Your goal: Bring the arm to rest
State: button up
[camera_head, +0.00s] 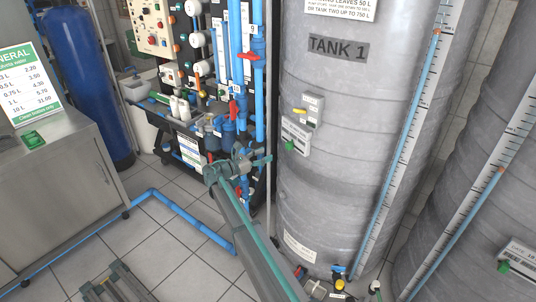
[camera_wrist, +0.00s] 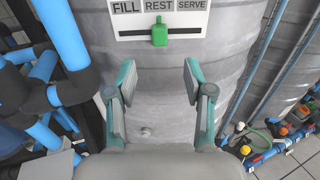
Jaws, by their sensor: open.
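My gripper (camera_wrist: 160,78) is open and empty, its two teal and grey fingers spread apart in the wrist view. It faces the grey wall of a tank (camera_wrist: 155,110). Beyond the fingertips is a white panel (camera_wrist: 190,22) marked FILL, REST and SERVE, with a green slider knob (camera_wrist: 160,33) under REST. The fingers show no contact with the knob. In the head view my gripper (camera_head: 258,158) is at the end of my outstretched arm, between the pipe rack and Tank 1 (camera_head: 335,190).
A rack of blue pipes (camera_head: 236,50) with red valves stands close left of the gripper. A second tank (camera_head: 490,150) is at the right. A metal cabinet (camera_head: 60,190) and a blue cylinder (camera_head: 85,80) are at the left. A blue floor pipe (camera_head: 190,218) crosses the tiles.

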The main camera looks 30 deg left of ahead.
dwell(0.5)
jog(key=s+d+f+m+g+y, duration=0.1)
jog(key=s+d+f+m+g, duration=0.3)
jog(key=d+f, duration=0.45)
jog(key=s+d+f+m+g+y, duration=0.1)
jog(key=s+d+f+m+g, duration=0.2)
jog(key=d+f+m, duration=0.55)
jog(key=s+d+f+m+g+y, duration=0.1)
jog(key=s+d+f+m+g, duration=0.15)
jog(key=s+d+f, duration=0.55)
jog(key=s+d+f+m+g, duration=0.2)
jog(key=s+d+f+g, duration=0.2)
jog(key=d+f, duration=0.65)
jog(key=s+d+f+m+g+y, duration=0.2)
jog(key=s+d+m+g, duration=0.1)
jog(key=s+d, duration=0.6)
jog(key=s+d+f+m+g+y, duration=0.2)
jog(key=s+d+m, duration=0.3)
jog(key=s+d, duration=0.4)
jog(key=s+d+f+m+g+y, duration=0.1)
jog(key=s+d+f+m+g, duration=0.2)
jog(key=s+d, duration=0.6)
jog(key=s+m+g, duration=0.1)
jog(key=s+m, duration=0.1)
jog(key=s, duration=0.7)
jog(key=shift+s+y, duration=0.2)
jog(key=shift+y, duration=0.2)
